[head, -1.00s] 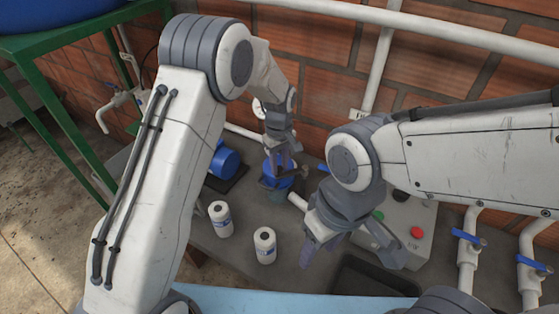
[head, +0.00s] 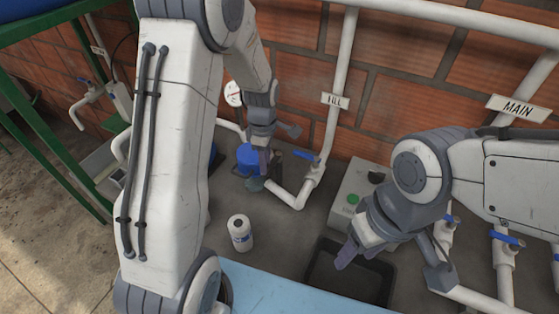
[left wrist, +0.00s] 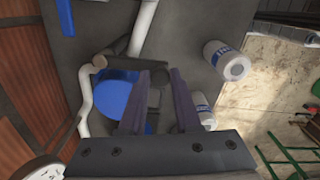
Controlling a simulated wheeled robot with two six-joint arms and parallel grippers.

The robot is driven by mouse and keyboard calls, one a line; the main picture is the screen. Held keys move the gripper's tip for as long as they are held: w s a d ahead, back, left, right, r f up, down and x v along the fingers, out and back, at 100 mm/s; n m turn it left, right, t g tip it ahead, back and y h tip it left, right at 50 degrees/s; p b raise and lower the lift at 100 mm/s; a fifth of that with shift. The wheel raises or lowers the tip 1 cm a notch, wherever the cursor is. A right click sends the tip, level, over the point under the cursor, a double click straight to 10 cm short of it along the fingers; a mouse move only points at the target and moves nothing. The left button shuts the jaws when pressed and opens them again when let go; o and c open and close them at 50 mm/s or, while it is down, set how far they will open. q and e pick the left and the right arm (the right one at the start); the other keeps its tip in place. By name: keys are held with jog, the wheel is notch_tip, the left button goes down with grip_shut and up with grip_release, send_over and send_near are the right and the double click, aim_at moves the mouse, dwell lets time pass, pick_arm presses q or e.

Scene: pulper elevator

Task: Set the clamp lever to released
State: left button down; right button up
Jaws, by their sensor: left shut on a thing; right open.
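My left gripper (head: 264,162) is at the blue cylindrical unit (head: 247,156) on the grey bench, below the pipe marked FILL. In the left wrist view the blue unit (left wrist: 108,98) sits behind and beside the fingers. Its two fingers (left wrist: 158,100) are closed on a dark grey part (left wrist: 157,78), which looks like the clamp lever. The fingers hide much of that part, so I cannot tell its position. My right gripper (head: 356,252) is open and empty above the black tray, at the right.
A white bottle (head: 240,232) stands on the bench in front of the blue unit; two bottles show in the left wrist view (left wrist: 226,60). A black tray (head: 322,282) and a control box (head: 352,198) stand at right. A white pipe (head: 284,195) with a blue valve handle (head: 307,155) runs close by.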

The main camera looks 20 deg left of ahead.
pick_arm(q)
jog(key=shift+d, duration=0.1)
dwell(0.4)
jog(key=c, duration=0.6)
grip_release()
notch_tip(320, 180, up, 11)
jog(key=b, duration=0.1)
jog(key=shift+f+b, duration=0.2)
jog(key=shift+b, duration=0.2)
